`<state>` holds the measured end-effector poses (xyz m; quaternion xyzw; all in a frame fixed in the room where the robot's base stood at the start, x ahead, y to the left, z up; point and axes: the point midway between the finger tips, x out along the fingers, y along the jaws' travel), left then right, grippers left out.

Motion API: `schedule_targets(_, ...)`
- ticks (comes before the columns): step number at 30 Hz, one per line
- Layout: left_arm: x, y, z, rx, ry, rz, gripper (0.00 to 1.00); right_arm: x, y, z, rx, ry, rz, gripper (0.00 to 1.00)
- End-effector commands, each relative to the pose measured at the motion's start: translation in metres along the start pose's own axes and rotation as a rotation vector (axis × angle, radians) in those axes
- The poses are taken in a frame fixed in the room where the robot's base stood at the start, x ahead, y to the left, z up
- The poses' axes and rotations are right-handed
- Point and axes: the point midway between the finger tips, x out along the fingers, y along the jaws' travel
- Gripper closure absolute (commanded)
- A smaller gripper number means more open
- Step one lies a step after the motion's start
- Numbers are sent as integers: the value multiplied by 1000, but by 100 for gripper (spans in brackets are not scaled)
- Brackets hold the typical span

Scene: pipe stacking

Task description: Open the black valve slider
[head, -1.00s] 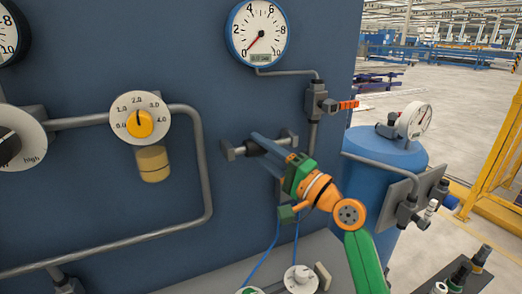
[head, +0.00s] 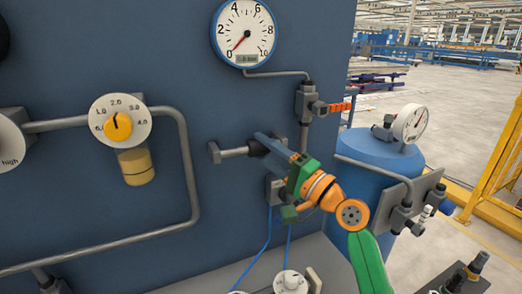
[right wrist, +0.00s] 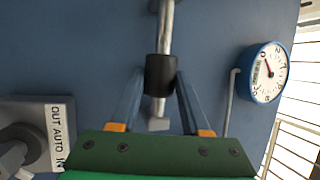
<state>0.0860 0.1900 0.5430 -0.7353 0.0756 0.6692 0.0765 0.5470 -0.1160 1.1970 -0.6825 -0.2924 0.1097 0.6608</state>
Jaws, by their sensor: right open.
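The black valve slider (right wrist: 161,73) is a dark sleeve around a short grey pipe on the blue panel. In the head view the slider (head: 257,147) is partly hidden by my right gripper (head: 266,151). The right gripper is open, with its two blue fingers pointing at the panel. In the right wrist view the fingers of the right gripper (right wrist: 159,80) stand one on each side of the slider, with small gaps visible. My left gripper is not in view.
A red-handled valve (head: 330,107) and a round gauge (head: 243,33) sit above the gripper. A yellow-knobbed dial (head: 118,126) is at left. A blue tank (head: 383,170) stands close at right. A switch plate (right wrist: 35,130) shows at lower left in the right wrist view.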

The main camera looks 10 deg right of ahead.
Motion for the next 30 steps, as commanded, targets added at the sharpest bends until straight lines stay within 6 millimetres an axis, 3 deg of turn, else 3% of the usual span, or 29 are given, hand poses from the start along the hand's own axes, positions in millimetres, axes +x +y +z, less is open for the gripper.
schedule_targets(1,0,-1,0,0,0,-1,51,0,-2,0,-3,1,-4,41)
schedule_targets(3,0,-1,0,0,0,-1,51,0,-2,0,-2,0,-4,24)
schedule_targets(12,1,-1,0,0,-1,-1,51,-1,0,1,-1,-3,-2,24)
schedule_targets(22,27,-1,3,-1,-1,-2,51,-64,3,-2,-2,1,-3,24)
schedule_targets(30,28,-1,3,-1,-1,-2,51,-72,-1,-2,0,-1,-3,24)
